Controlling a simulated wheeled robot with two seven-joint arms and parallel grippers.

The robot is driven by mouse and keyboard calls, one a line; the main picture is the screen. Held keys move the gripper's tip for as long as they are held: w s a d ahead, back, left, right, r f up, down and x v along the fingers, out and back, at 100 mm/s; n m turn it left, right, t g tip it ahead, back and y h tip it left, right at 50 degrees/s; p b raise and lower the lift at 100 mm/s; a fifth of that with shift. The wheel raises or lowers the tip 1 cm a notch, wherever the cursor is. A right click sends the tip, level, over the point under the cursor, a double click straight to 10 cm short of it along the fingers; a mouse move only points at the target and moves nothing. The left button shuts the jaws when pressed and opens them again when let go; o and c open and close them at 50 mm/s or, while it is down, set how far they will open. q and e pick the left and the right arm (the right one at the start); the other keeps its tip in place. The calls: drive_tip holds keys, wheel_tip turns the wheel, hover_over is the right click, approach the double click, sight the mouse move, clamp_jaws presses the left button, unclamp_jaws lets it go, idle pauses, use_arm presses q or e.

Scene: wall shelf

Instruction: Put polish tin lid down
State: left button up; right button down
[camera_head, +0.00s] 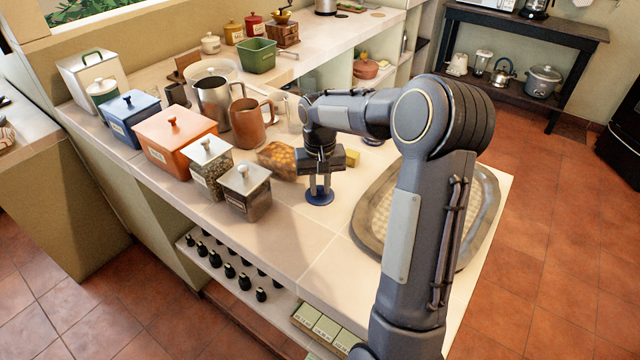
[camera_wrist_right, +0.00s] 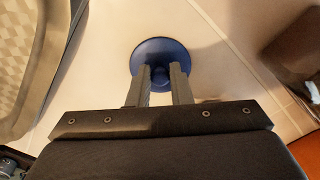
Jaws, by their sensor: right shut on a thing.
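The polish tin lid (camera_head: 319,197) is a round dark-blue disc with a small knob, at the counter's front part in the head view. In the right wrist view the lid (camera_wrist_right: 160,52) lies beyond my fingertips. My right gripper (camera_head: 319,183) points down over the lid, with its fingers shut on the lid's knob. It also shows in the right wrist view (camera_wrist_right: 160,76). The lid is at or just above the counter surface; I cannot tell if it touches. The tin itself cannot be made out. My left gripper is not in view.
A large oval tray (camera_head: 482,222) lies right of the gripper, partly behind my arm. Left stand a glass-sided canister (camera_head: 246,190), a loaf-like brown block (camera_head: 279,160) and an orange box (camera_head: 176,140). A small yellow block (camera_head: 352,158) lies behind the gripper. The counter (camera_head: 290,240) in front is clear.

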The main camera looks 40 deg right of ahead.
sight(320, 189)
drive_tip(key=c, duration=1.3)
unclamp_jaws()
wheel_tip(320, 189, up, 12)
drive_tip(key=s+a+r+n+t+y, duration=0.2)
drive_tip(key=s+a+t, duration=0.1)
drive_tip(key=s+a, duration=0.75)
drive_tip(key=s+a+f+t, duration=0.1)
drive_tip(key=s+a+f, duration=0.1)
drive_tip(key=s, duration=0.2)
drive_tip(key=s+a+f+n+y, duration=0.1)
drive_tip(key=s+a+f, duration=0.1)
drive_tip(key=s+a, duration=0.1)
drive_tip(key=s+a+f+n+t, duration=0.1)
drive_tip(key=s+a+f, duration=0.1)
drive_tip(key=s, duration=0.3)
drive_tip(key=shift+s+a+f+t+y, duration=0.3)
drive_tip(key=shift+s+a+y, duration=0.1)
drive_tip(key=shift+a, duration=0.2)
